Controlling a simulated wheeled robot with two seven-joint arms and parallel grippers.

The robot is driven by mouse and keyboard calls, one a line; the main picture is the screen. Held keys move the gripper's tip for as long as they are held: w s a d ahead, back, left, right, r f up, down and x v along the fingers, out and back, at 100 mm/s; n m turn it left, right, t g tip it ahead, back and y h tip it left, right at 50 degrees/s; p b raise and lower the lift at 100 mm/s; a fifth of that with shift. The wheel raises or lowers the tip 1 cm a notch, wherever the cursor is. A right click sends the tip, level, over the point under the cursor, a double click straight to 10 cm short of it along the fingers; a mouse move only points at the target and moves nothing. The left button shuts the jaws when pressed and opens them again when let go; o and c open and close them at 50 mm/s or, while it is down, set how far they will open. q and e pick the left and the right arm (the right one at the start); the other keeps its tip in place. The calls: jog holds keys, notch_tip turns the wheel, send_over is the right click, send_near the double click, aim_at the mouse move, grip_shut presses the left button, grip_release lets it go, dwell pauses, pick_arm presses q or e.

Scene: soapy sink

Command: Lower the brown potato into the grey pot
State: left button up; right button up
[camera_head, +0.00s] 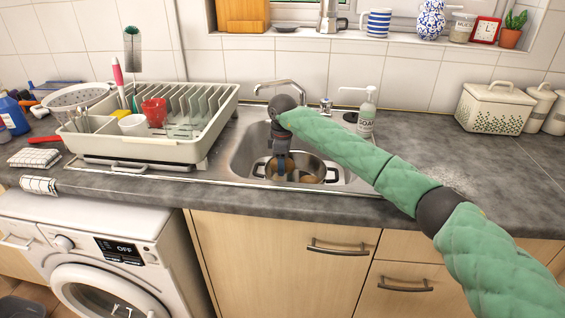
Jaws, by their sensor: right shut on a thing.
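The grey pot (318,164) stands in the sink basin, with a dark handle on each side. My right gripper (282,175) points straight down into the pot's opening, its arm reaching in from the right. It is shut on the brown potato (291,178), which is small and partly hidden by the fingers. Brown also shows on the pot's floor to the right of the fingers; I cannot tell whether it is the same thing. Whether the potato touches the pot's bottom is not clear. My left gripper is out of view.
The tap (282,84) stands behind the basin and a soap bottle (367,112) to its right. A dish rack (150,125) with a red cup (154,111) fills the left drainer. A cream bread bin (494,106) stands at the far right. The right worktop is mostly clear.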

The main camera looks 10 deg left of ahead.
jog(key=shift+f+b, duration=0.7)
jog(key=shift+f, duration=1.1)
dwell(1.6)
jog(key=o, duration=1.2)
jog(key=shift+c, duration=0.2)
jog(key=shift+r, duration=0.15)
